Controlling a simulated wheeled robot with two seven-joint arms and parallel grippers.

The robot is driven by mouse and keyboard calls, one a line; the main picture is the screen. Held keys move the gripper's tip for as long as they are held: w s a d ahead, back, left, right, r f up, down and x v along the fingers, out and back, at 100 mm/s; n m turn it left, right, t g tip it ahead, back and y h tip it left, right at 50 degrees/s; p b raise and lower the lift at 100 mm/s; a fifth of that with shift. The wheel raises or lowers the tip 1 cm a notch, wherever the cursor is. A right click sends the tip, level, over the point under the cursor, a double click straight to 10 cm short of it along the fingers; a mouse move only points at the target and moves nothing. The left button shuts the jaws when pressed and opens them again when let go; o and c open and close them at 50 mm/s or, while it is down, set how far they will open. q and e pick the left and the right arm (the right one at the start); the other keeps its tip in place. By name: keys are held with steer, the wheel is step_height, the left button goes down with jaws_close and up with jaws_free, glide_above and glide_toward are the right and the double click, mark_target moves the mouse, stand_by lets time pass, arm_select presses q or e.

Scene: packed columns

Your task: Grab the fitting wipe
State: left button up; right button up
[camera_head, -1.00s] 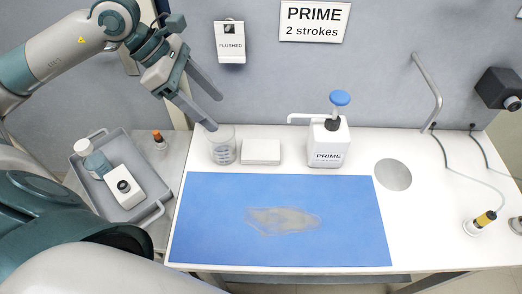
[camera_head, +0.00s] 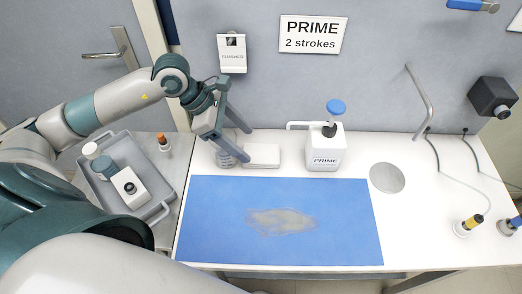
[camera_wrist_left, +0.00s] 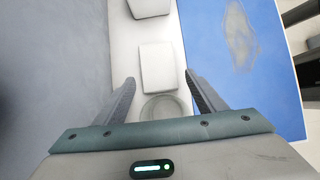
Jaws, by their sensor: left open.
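A flat white block (camera_head: 262,155), possibly a stack of wipes, lies on the white table behind the blue mat. It also shows in the left wrist view (camera_wrist_left: 157,68), ahead of my fingers. My left gripper (camera_head: 243,144) is open and empty, with its fingers beside and above a clear beaker (camera_head: 226,157) left of the block. In the left wrist view the beaker (camera_wrist_left: 161,107) shows between the open fingers (camera_wrist_left: 163,88). I cannot tell whether they touch anything. A greyish, uneven patch (camera_head: 282,221) is on the blue mat (camera_head: 210,240). My right gripper is not in view.
A round grey disc (camera_head: 387,178) and a bent metal tube (camera_head: 421,105) are farther right. A grey tray (camera_head: 158,211) with bottles stands left. Wall signs read PRIME 2 strokes and FLUSHED.

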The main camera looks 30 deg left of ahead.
mark_target(260, 153)
arm_select(q)
steer(key=shift+w+d+f, duration=0.1)
steer(key=shift+d+f, duration=0.15)
steer(key=shift+f, duration=0.15)
steer(key=shift+w+d+f+p, duration=0.2)
steer(key=shift+d+p, duration=0.1)
steer(key=shift+p, duration=0.2)
steer(key=p+x, duration=0.2)
steer(key=x, duration=0.1)
steer(key=shift+w+d+f, duration=0.2)
steer(key=shift+d, duration=0.05)
steer(key=shift+w+d+f, duration=0.1)
steer(key=shift+f, duration=0.25)
steer(key=c, duration=0.8)
